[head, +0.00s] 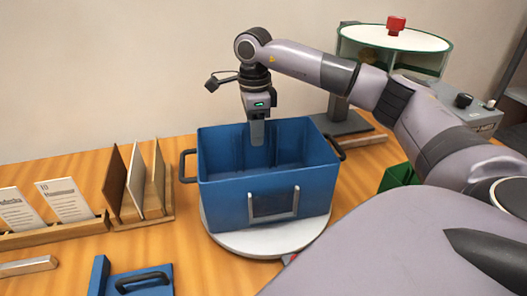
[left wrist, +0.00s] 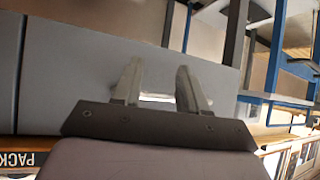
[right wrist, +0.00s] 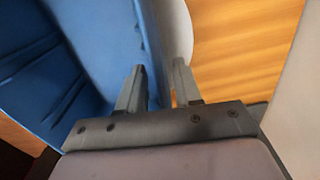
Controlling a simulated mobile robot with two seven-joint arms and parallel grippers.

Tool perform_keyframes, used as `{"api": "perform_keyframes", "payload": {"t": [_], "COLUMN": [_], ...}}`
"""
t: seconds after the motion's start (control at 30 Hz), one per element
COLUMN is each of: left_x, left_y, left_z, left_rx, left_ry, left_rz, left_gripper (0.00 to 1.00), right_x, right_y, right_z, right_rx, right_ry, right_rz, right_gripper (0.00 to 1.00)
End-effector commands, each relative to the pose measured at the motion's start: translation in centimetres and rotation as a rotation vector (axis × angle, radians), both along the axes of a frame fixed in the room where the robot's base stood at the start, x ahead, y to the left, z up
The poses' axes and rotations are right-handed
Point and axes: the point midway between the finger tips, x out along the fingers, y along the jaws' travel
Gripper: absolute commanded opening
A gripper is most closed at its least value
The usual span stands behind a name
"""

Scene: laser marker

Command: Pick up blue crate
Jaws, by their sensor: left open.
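The blue crate (head: 228,204) stands upright and open-topped on a round white disc (head: 262,241). It has black side handles and a grey-framed front panel. My right gripper (head: 257,133) points down at the crate's far wall; one finger shows on the inner side. In the right wrist view my right gripper (right wrist: 160,72) has its fingers open on either side of the blue crate's wall (right wrist: 153,45), with a gap still visible. My left gripper (left wrist: 158,68) is open and empty in the left wrist view, away from the crate; it is not in the head view.
A wooden rack with panels (head: 140,190) and a card holder (head: 50,233) stand left of the crate. A blue handled piece (head: 140,282) lies at front left. A round green-rimmed stand (head: 395,37) is behind right, and a green bin (head: 398,177) is right.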

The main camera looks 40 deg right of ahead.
Motion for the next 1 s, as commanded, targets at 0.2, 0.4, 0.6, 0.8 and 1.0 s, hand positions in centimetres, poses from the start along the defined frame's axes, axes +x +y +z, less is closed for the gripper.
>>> {"api": "perform_keyframes", "payload": {"t": [0.2, 0.4, 0.6, 0.8, 1.0], "left_x": [-0.03, -0.03, -0.05, -0.06, -0.06], "left_y": [0.03, 0.04, 0.05, 0.05, 0.05], "left_z": [0.01, -0.01, -0.01, -0.01, -0.01], "left_rx": [0.0, 0.0, 0.001, 0.001, 0.001], "left_ry": [0.001, 0.001, 0.001, 0.002, 0.002], "left_rz": [0.0, 0.0, -0.001, -0.001, -0.001], "left_gripper": [0.43, 0.43, 0.43, 0.43, 0.43], "right_x": [-0.01, -0.01, -0.02, -0.02, -0.02], "right_y": [0.0, 0.0, 0.0, 0.0, 0.0], "right_z": [-0.57, -0.55, -0.53, -0.52, -0.5], "right_rx": [-0.001, 0.0, 0.0, 0.0, 0.0], "right_ry": [-0.001, 0.0, 0.0, 0.0, 0.0], "right_rz": [0.0, 0.0, 0.0, 0.0, 0.0], "right_gripper": [0.34, 0.0, 0.0, 0.0, 0.0]}}
